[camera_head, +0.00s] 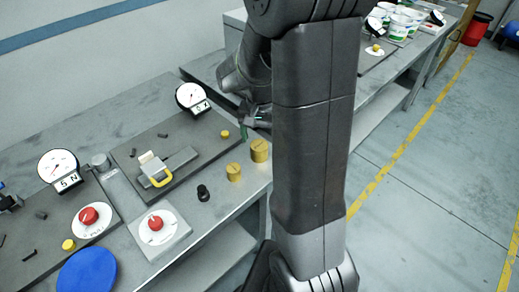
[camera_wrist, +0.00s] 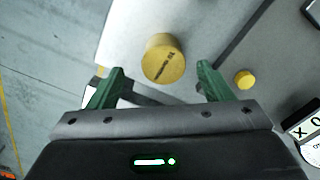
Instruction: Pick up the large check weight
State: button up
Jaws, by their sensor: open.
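Two brass-yellow cylindrical check weights stand upright near the front edge of the bench. The larger one (camera_head: 259,151) is farther back, beside my arm; the smaller one (camera_head: 233,172) is nearer and to its left. My gripper (camera_head: 246,122) is just behind and above the large weight, partly hidden by my arm. In the wrist view, the large check weight (camera_wrist: 163,60) shows its engraved top between and beyond the two green fingers of my gripper (camera_wrist: 160,68). The jaws are open and empty, apart from the weight on both sides.
A black knob-like piece (camera_head: 203,193) stands left of the weights. A red-button box (camera_head: 156,225) is nearer. The bench edge is close to the weights.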

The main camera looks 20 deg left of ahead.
aim_at(259, 145)
jog(key=shift+a+f+p, duration=0.2)
jog(key=shift+f+p, duration=0.25)
jog(key=shift+f, duration=2.4)
jog(key=shift+w, duration=0.1)
grip_shut()
